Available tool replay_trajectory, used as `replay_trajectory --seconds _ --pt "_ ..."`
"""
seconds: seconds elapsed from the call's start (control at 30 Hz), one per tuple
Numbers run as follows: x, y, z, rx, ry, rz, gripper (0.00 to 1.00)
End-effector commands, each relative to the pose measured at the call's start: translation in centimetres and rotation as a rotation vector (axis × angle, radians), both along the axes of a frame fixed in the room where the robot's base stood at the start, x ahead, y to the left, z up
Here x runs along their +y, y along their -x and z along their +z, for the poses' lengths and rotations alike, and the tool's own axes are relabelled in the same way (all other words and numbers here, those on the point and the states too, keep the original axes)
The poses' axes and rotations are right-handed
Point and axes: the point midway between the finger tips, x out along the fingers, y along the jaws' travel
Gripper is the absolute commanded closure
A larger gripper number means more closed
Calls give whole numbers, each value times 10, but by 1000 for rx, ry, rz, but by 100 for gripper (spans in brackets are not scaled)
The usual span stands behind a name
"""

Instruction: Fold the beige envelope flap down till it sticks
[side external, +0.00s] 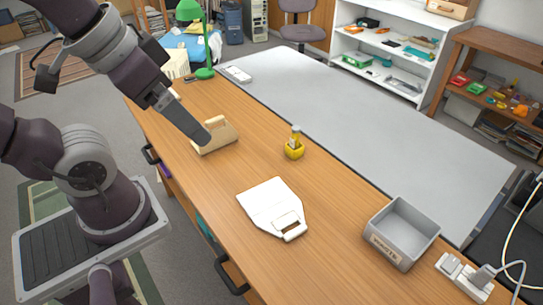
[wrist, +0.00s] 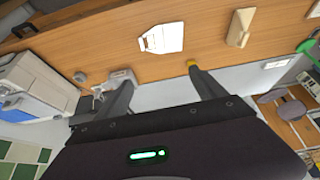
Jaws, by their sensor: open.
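The beige envelope (side external: 222,137) lies on the wooden desk, with its flap appearing raised at an angle. In the wrist view the beige envelope (wrist: 239,28) is at the upper right, beyond and to the right of my fingers. My gripper (side external: 203,138) overlaps the envelope's left part in the side view; I cannot tell its height above it. In the wrist view my gripper (wrist: 160,76) has its two fingers wide apart, with nothing between them. The beige envelope is outside the space between the fingers.
A grey tray (side external: 402,232) and a power strip (side external: 464,278) are at the right. A green lamp (side external: 204,72) stands at the far left end.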

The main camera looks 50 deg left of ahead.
Motion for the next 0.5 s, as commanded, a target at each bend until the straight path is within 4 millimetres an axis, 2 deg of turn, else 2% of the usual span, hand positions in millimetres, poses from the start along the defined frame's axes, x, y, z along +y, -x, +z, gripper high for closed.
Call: replay_trajectory --seconds 0.03,0.17,0.27,0.33,0.4,0.5 --pt "3 -7 -2 43 2 12 31" --pt "18 -43 -19 234 -29 94 57" --pt "34 -76 -48 390 -113 183 77" --pt "46 -98 -75 486 -208 246 90" --pt "59 -118 -106 563 -331 308 100" --pt "80 -140 -154 635 -548 380 100"
